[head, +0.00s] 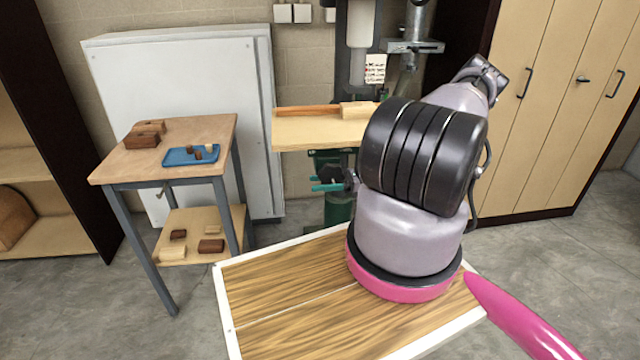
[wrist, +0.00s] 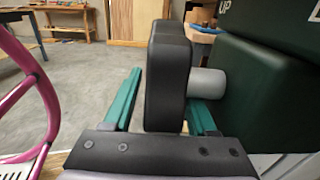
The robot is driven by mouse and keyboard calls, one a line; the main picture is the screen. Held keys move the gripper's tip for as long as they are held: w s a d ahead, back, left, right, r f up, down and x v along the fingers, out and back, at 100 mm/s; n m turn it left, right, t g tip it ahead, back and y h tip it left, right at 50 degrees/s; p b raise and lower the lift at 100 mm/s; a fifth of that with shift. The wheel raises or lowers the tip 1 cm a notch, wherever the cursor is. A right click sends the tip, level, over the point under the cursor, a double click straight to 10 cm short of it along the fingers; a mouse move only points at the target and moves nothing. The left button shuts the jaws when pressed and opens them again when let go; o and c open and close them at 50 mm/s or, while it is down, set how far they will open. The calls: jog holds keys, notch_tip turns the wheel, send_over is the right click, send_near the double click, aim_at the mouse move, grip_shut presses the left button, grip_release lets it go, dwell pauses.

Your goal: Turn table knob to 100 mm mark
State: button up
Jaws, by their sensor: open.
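The black table knob (wrist: 168,75) is large in the wrist view, on a short grey shaft (wrist: 208,83) from a dark green housing (wrist: 268,85). My gripper (wrist: 166,102) is open, with one teal finger on each side of the knob. A gap shows at the left finger; contact on the right cannot be told. In the head view my gripper (head: 327,186) is by the green machine stand (head: 338,210), below the wooden-topped machine table (head: 315,132). My arm hides part of the machine. The letters "UP" show on the housing; the 100 mm mark cannot be made out.
A side table (head: 110,172) with wooden blocks and a blue tray (head: 178,158) stands to the left. A white cabinet (head: 180,75) is behind it, and tan lockers (head: 550,90) are to the right. Grey floor lies open between the side table and the machine.

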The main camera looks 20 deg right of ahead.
grip_shut()
jog(key=y, duration=0.2)
jog(key=r+t+y, duration=0.1)
jog(key=shift+w+a, duration=0.1)
jog(key=shift+a, duration=0.15)
jog(key=shift+r+t+y, duration=0.3)
jog(key=shift+r+y, duration=0.2)
jog(key=shift+y, duration=0.6)
jog(key=shift+r+t+y, duration=0.3)
jog(key=shift+r+y, duration=0.15)
jog(key=shift+y, duration=0.65)
jog(key=shift+w, duration=0.1)
grip_release()
jog(key=shift+a, duration=0.1)
jog(key=shift+f, duration=0.1)
